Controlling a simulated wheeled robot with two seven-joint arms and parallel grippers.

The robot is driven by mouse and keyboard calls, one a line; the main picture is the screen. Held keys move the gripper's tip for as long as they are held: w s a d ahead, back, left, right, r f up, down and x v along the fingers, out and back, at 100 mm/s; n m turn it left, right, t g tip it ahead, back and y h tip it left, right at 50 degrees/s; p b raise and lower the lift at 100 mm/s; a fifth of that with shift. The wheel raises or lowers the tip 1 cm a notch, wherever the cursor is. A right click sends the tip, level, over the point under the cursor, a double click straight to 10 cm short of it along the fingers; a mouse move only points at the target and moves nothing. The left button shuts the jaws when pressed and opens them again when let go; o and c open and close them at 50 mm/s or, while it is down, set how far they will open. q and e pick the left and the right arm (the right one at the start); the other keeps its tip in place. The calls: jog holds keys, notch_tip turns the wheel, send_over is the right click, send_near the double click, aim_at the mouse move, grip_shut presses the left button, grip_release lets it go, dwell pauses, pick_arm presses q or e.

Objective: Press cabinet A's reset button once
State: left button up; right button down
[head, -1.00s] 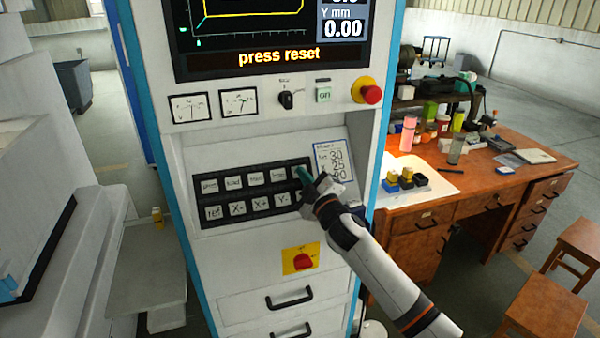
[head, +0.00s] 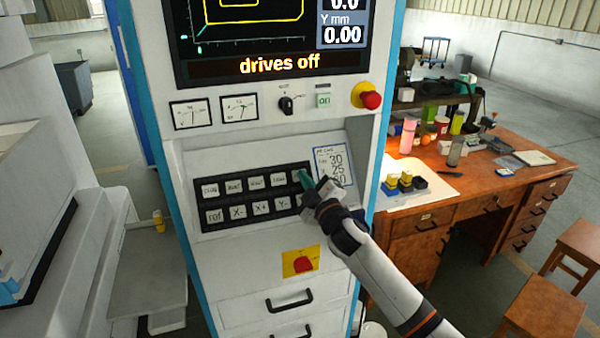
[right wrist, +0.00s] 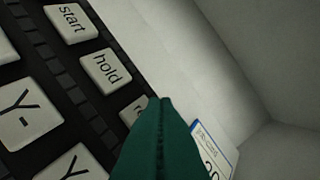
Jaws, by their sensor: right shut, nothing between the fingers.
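The cabinet (head: 190,160) is white with blue edges and carries a black keypad (head: 207,228) with two rows of pale keys. Its screen (head: 280,66) reads "drives off". My right gripper (head: 304,178) is shut and empty, its green fingertips at the right end of the keypad's top row. In the right wrist view the fingertips (right wrist: 160,103) overlap a key (right wrist: 133,110) beyond "start" (right wrist: 70,23) and "hold" (right wrist: 105,71). That key's label is mostly hidden, and I cannot tell whether the fingertips touch it. My left gripper is not in view.
A red mushroom knob (head: 370,99) and a rotary switch (head: 287,105) sit above the keypad. A note card (head: 333,166) is beside it, a red switch on a yellow plate (head: 302,262) below. A cluttered wooden desk (head: 470,205) stands to the right.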

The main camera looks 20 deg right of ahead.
jog(key=shift+s+r, duration=0.1)
jog(key=s+r+p, duration=0.1)
jog(key=s+p, duration=0.1)
jog(key=s+r+p, duration=0.1)
jog(key=s+p, duration=0.1)
jog(key=shift+r, duration=0.4)
dwell(0.6)
